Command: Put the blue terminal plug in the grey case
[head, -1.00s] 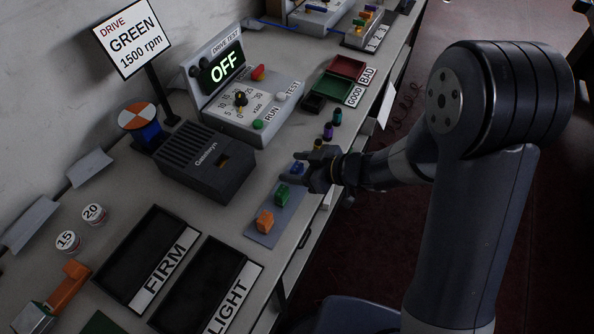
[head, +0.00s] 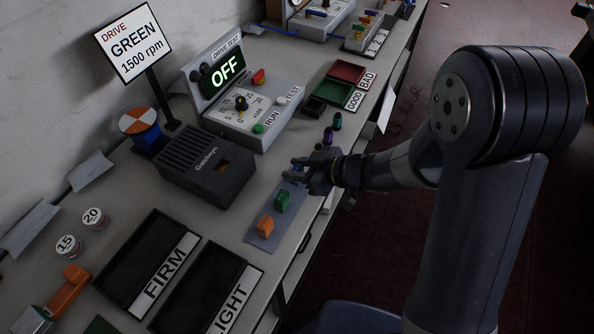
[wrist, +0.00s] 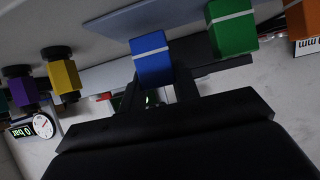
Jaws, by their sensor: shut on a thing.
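The blue terminal plug (wrist: 152,60), a small block with a pale stripe, shows between my gripper's fingers (wrist: 153,88) in the wrist view. My gripper (head: 298,172) is shut on it above the far end of the grey strip (head: 258,241). In the head view my fingers hide most of the plug. I cannot tell how far it is off the strip. The grey case (head: 205,165), dark and marked Gatewyn, stands to the left of my gripper. It has ribs and a small opening on its top.
Green (head: 282,201) and orange (head: 265,226) plugs stand on the strip beside my gripper. The drive tester (head: 240,115) is behind the case. FIRM (head: 140,255) and LIGHT trays lie in front.

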